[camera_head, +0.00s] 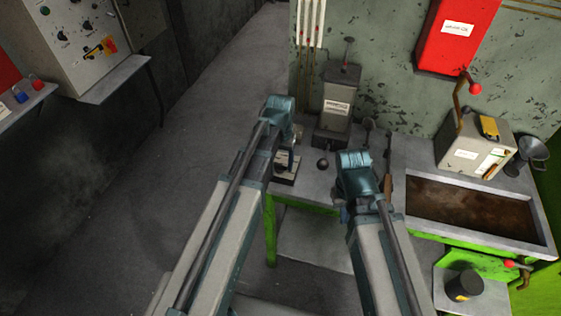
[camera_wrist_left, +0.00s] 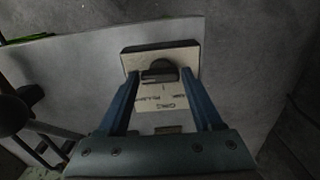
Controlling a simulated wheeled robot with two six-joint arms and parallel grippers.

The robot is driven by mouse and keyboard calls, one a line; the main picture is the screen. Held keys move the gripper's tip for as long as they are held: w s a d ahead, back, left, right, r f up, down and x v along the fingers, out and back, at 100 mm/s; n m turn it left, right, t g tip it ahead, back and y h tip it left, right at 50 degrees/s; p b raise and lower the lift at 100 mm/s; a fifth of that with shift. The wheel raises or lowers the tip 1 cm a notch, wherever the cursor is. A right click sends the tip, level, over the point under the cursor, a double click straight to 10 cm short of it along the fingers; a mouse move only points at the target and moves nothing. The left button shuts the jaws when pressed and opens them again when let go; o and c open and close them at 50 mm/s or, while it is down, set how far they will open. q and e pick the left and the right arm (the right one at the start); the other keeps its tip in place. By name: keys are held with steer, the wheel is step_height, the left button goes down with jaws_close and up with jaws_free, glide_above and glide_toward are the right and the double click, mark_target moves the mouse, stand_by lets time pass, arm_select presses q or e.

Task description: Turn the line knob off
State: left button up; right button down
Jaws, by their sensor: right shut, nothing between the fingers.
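A dark knob (camera_wrist_left: 160,72) sits on a small box with a pale, printed label (camera_wrist_left: 168,98) in the left wrist view. My left gripper (camera_wrist_left: 161,80) is open, with one blue finger on each side of the knob. I cannot tell whether either finger touches it. In the head view the small box (camera_head: 286,172) stands on the grey bench, partly hidden below my left gripper (camera_head: 291,140). The knob itself is hard to make out there. My right gripper (camera_head: 354,180) is shut and empty over the bench, its fingertips mostly hidden by the wrist.
A grey lever box (camera_head: 337,105) stands behind on the bench (camera_head: 318,180), with ball-ended levers near my right gripper. A brown-filled trough (camera_head: 470,208) and a pale box with a red-ball lever (camera_head: 472,150) are at right. A wall control panel (camera_head: 85,40) is far left.

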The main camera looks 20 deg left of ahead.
mark_target(281, 165)
arm_select(q)
steer(key=shift+o, duration=1.4)
steer(key=shift+r, duration=0.15)
step_height(281, 165, up, 14)
steer(key=p, duration=1.4)
steer(key=shift+f, duration=0.25)
steer(key=s+d+f+m+b, duration=0.1)
steer(key=s+d+f+b, duration=0.2)
steer(key=s, duration=0.4)
steer(key=s+d+f+m+y+b, duration=0.1)
steer(key=s+d+f+m+b, duration=0.1)
steer(key=s+d+f+b, duration=0.2)
steer(key=s+d+b, duration=0.1)
steer(key=s+d, duration=0.2)
steer(key=shift+s+f, duration=0.25)
steer(key=shift+f, duration=0.05)
